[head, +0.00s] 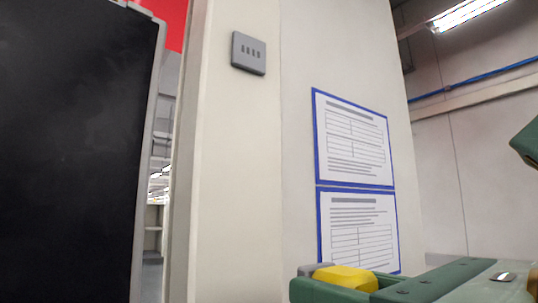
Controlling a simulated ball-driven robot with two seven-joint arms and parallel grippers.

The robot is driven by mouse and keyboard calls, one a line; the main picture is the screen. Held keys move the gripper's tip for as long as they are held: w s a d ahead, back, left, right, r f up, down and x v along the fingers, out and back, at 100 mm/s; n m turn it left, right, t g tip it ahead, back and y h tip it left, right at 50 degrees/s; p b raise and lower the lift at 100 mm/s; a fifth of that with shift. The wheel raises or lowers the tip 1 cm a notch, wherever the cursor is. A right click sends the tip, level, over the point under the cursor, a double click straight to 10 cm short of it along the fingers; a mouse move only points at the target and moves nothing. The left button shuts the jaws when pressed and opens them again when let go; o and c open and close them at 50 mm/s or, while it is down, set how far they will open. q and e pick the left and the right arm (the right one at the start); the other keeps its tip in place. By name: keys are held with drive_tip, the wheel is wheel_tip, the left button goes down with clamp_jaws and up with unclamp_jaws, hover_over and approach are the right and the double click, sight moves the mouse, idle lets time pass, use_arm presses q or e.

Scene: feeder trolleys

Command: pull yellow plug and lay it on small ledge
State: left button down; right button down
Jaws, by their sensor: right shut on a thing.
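The yellow plug (347,277) shows at the bottom of the head view, right of the middle. Only its upper part is visible; the rest is hidden by the gripper and the picture's lower edge. My right gripper (336,285), green, comes in from the lower right and is shut on the plug. A small grey piece (314,269) shows just left of the plug; I cannot tell whether it belongs to it. My left gripper is not in view. No small ledge can be made out.
A pale wall panel (240,170) stands ahead with a grey slotted plate (248,53) and two blue-framed sheets (353,140). A large dark panel (75,150) with a light edge fills the left. A narrow gap lies between them.

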drive_tip(key=shift+a+r, duration=0.1)
drive_tip(key=shift+p+x, duration=0.55)
drive_tip(key=shift+x, duration=4.15)
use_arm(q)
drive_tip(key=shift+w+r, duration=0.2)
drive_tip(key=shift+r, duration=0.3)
